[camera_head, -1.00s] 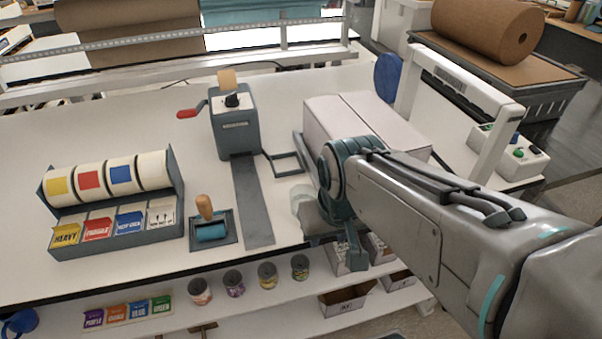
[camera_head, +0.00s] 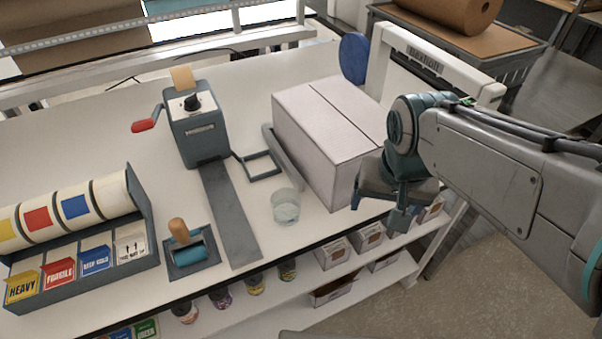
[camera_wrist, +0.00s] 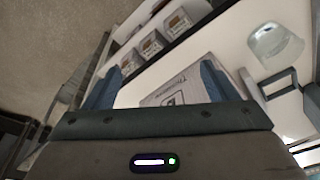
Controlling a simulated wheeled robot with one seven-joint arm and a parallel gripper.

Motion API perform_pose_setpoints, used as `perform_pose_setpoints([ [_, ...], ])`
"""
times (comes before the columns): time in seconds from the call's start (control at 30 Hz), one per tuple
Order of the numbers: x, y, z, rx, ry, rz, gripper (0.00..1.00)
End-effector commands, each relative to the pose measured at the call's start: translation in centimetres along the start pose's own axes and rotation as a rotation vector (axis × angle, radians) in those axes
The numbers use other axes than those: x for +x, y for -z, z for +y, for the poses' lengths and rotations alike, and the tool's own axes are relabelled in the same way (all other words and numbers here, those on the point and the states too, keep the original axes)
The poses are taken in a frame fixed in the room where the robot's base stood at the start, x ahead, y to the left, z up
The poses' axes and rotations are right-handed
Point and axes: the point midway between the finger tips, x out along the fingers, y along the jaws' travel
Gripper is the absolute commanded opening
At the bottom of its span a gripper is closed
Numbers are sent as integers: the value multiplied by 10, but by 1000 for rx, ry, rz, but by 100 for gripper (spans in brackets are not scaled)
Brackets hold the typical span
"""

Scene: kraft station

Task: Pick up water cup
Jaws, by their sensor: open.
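The water cup (camera_head: 286,207) is a clear glass standing upright near the front edge of the white table, left of the large box. It also shows at the upper right in the wrist view (camera_wrist: 275,46). My gripper (camera_head: 378,213) is open and empty, beside the box's front right corner and to the right of the cup, clearly apart from it. In the wrist view its two blue fingers (camera_wrist: 156,88) stand wide apart, with part of the box seen between them.
The large pale box (camera_head: 325,135) stands between my arm and the table's middle. A tape dispenser (camera_head: 195,130), a roller on a pad (camera_head: 188,249) and a label-roll rack (camera_head: 80,235) stand to the left. Small boxes (camera_head: 335,252) sit on the shelf below.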

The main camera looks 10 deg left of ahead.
Motion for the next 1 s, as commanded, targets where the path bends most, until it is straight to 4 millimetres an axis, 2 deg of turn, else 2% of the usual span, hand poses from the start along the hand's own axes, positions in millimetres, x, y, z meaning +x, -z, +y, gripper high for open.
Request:
perform_pose_setpoints([
  [0.03,-8,9,-22,6,0,-15,80],
  [0.1,-16,18,-49,41,-8,-30,80],
  [0.3,-34,29,-126,144,-38,-54,80],
  [0.4,-39,27,-157,185,-54,-55,80],
  [0.5,-43,23,-178,216,-64,-55,80],
  [0.67,-40,20,-191,241,-73,-53,80],
  [1.0,22,16,-187,243,-75,-54,80],
])
